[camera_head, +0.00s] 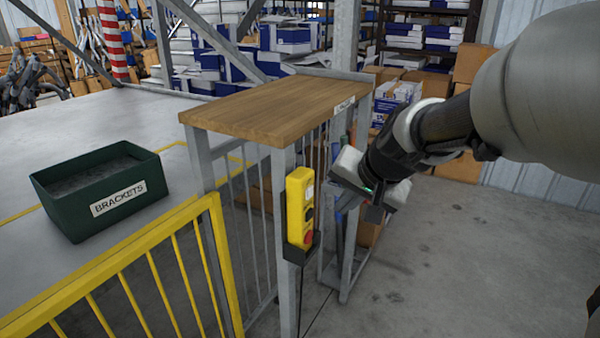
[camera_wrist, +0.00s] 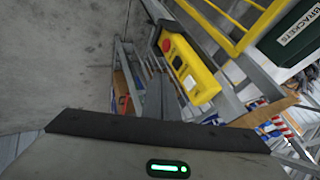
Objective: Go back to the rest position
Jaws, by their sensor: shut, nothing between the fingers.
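My gripper (camera_head: 374,212) hangs in the air just right of the wooden-topped stand, in the head view. It is shut and holds nothing. The yellow control box (camera_head: 300,207) with black and red buttons sits in a holder on the stand's front post, left of my gripper and apart from it. In the wrist view the yellow box (camera_wrist: 193,72) is ahead of the gripper body, with its red button toward the upper left.
The stand's wooden top (camera_head: 275,105) is bare. A green bin (camera_head: 75,205) labelled BRACKETS stands on the grey surface at left, behind a yellow railing (camera_head: 150,255). Cardboard boxes and shelves fill the back. The concrete floor (camera_head: 460,270) at right is clear.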

